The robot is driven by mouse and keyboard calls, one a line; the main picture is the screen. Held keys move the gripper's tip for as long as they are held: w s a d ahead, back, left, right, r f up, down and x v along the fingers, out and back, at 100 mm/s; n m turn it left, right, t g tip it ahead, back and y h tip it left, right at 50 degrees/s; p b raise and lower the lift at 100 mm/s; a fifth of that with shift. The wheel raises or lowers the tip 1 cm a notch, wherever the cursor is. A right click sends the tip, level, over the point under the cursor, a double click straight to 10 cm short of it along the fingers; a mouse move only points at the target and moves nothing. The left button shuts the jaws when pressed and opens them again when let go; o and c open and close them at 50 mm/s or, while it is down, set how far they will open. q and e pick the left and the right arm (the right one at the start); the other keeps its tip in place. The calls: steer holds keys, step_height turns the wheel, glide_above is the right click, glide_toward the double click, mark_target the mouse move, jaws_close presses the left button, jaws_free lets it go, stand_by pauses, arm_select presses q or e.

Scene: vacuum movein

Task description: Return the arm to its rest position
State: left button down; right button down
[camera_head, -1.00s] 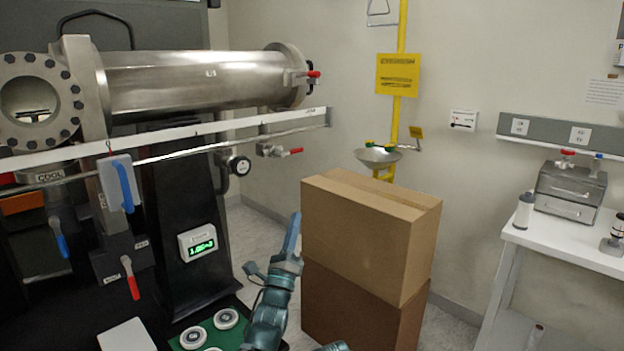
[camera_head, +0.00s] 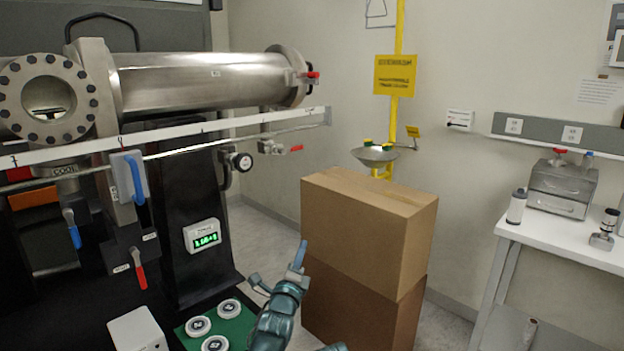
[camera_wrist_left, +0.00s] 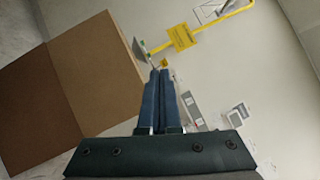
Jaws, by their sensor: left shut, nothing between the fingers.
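My left arm comes up from the bottom middle of the head view. Its left gripper (camera_head: 300,254) points up and away, in front of the left edge of the stacked cardboard boxes. In the left wrist view the two blue fingers (camera_wrist_left: 160,72) lie side by side, shut, with nothing between them. A cardboard box (camera_wrist_left: 85,75) fills the left of that view, apart from the fingers. Only a small piece of another link of mine shows at the bottom edge of the head view. My right gripper is not seen.
The upper cardboard box (camera_head: 365,225) stands on a darker one (camera_head: 350,305). At left is the steel vacuum chamber (camera_head: 200,85) with a gauge display (camera_head: 202,235). White round pieces lie on a green mat (camera_head: 238,330). A white bench (camera_head: 570,235) stands right; an eyewash basin (camera_head: 374,155) is behind.

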arm_select(q)
steer(key=s+f+n+g+y, duration=0.2)
steer(key=s+f+n+g, duration=0.45)
steer(key=f, duration=0.45)
steer(key=s+f+n+g+y, duration=0.2)
steer(key=s+f+n+g, duration=0.45)
steer(key=f, duration=0.55)
steer(key=s+a+f+n+g+y, duration=0.25)
steer(key=s+n+g, duration=0.5)
steer(key=s, duration=0.95)
step_height(320, 180, up, 11)
steer(key=p, duration=1.2)
steer(key=shift+w+a+h, duration=0.15)
steer(key=shift+a+h, duration=0.2)
steer(key=shift+a, duration=0.05)
